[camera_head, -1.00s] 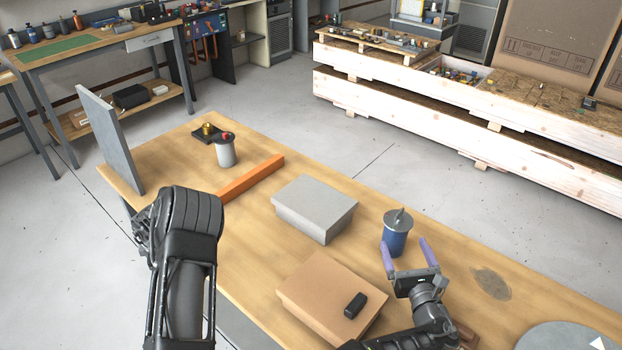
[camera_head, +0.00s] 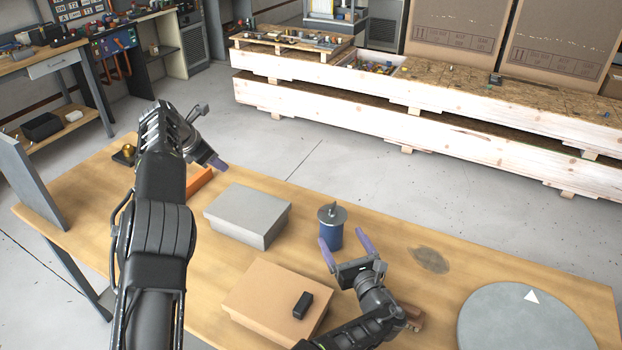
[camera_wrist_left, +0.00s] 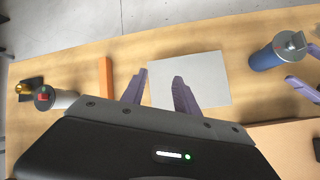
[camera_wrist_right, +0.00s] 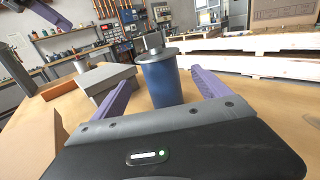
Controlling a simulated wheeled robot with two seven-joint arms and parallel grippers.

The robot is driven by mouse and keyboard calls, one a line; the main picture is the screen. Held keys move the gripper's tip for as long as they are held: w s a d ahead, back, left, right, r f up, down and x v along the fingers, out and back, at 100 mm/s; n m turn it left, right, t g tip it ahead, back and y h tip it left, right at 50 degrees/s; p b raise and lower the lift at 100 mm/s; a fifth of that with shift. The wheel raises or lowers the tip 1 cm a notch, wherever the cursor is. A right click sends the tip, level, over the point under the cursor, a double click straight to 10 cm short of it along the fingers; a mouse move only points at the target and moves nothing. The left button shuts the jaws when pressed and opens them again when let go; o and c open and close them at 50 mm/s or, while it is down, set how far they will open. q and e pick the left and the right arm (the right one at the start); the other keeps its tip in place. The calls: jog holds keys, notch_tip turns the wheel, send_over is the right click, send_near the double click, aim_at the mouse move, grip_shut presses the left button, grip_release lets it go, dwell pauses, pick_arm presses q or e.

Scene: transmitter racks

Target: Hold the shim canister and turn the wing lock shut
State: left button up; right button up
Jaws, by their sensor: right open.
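The blue canister (camera_head: 329,235) stands upright on the bench, with a grey lid and a raised grey wing (camera_head: 333,207) on top. It also shows in the right wrist view (camera_wrist_right: 160,85) and at the upper right of the left wrist view (camera_wrist_left: 265,58). My right gripper (camera_head: 343,241) is open, its purple fingers pointing at the canister from the near side, one tip towards each side of it. I cannot tell whether they touch. My left gripper (camera_head: 216,162) is open and empty, above the bench left of the canister, near the grey box.
A grey box (camera_head: 247,213) stands left of the canister, and a cardboard box (camera_head: 265,300) with a black block (camera_head: 303,304) nearer. A round grey disc (camera_head: 520,320) is at right.

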aim_at(332, 221)
pick_arm(q)
jog(key=s+d+m+g, duration=0.1)
jog(key=s+d+g, duration=0.1)
jog(key=d, duration=1.2)
jog(key=s+d+m+g+h, duration=0.1)
jog(key=s+d, duration=0.4)
jog(key=d, duration=0.9)
jog(key=shift+d+r+m+g, duration=0.2)
jog(key=shift+r+m+g, duration=0.2)
jog(key=shift+g, duration=0.5)
pick_arm(e)
jog(key=shift+w, duration=0.1)
jog(key=shift+x, duration=3.85)
jog(key=shift+c, duration=0.5)
grip_shut()
pick_arm(q)
jog(key=shift+c, duration=0.5)
